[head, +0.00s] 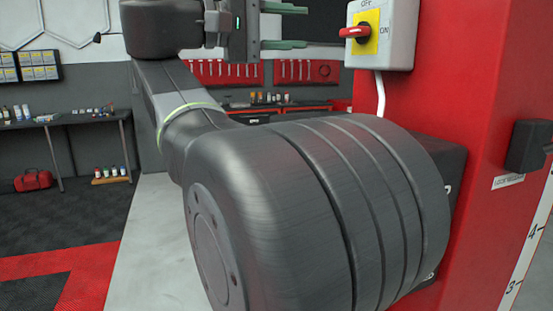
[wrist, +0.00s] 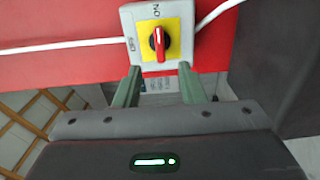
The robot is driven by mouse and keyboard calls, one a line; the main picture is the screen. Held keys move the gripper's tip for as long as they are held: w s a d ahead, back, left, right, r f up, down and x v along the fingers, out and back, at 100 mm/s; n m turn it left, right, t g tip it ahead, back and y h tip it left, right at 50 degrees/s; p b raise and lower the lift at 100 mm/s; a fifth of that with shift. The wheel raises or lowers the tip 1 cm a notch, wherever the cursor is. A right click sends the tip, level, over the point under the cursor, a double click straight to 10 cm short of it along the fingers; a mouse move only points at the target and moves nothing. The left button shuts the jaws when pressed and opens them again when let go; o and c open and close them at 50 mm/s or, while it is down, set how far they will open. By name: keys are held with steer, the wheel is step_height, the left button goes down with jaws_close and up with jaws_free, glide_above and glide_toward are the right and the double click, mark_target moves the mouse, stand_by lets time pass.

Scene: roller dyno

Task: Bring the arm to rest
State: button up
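My gripper (head: 298,27) is at the top of the head view, its two green fingers spread apart with nothing between them. The fingers also show in the wrist view (wrist: 159,75). They point at a rotary switch with a red handle (head: 355,32) on a yellow plate (head: 371,33) and a grey box (head: 402,35). In the head view a gap separates the fingertips from the switch. The handle lies level, in line with the ON mark at the right; OFF is above. In the wrist view the handle (wrist: 159,44) is upright, in line with ON.
The box is on a red column (head: 450,85), with a white cable (head: 380,95) below it. A dark block (head: 530,146) sticks out at the right. A workbench (head: 65,119) and tool panels (head: 308,71) stand far behind. Open floor (head: 50,205) lies at the left.

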mark_target(349, 30)
steer(key=x, duration=1.1)
steer(key=shift+p, duration=0.4)
steer(key=shift+a, duration=0.15)
steer(key=b+v, duration=0.1)
steer(key=v, duration=1.3)
steer(key=p+x, duration=0.1)
steer(key=x, duration=1.2)
steer(key=shift+d, duration=0.35)
steer(key=shift+w+d+r, duration=0.15)
steer(key=shift+d, duration=0.2)
steer(key=n+p, duration=0.2)
steer(key=n, duration=0.1)
steer(key=n+p, duration=0.3)
steer(key=shift+a+r+n, duration=0.15)
steer(key=shift+n, duration=0.15)
steer(key=shift+w+n, duration=0.1)
steer(key=shift+n, duration=0.3)
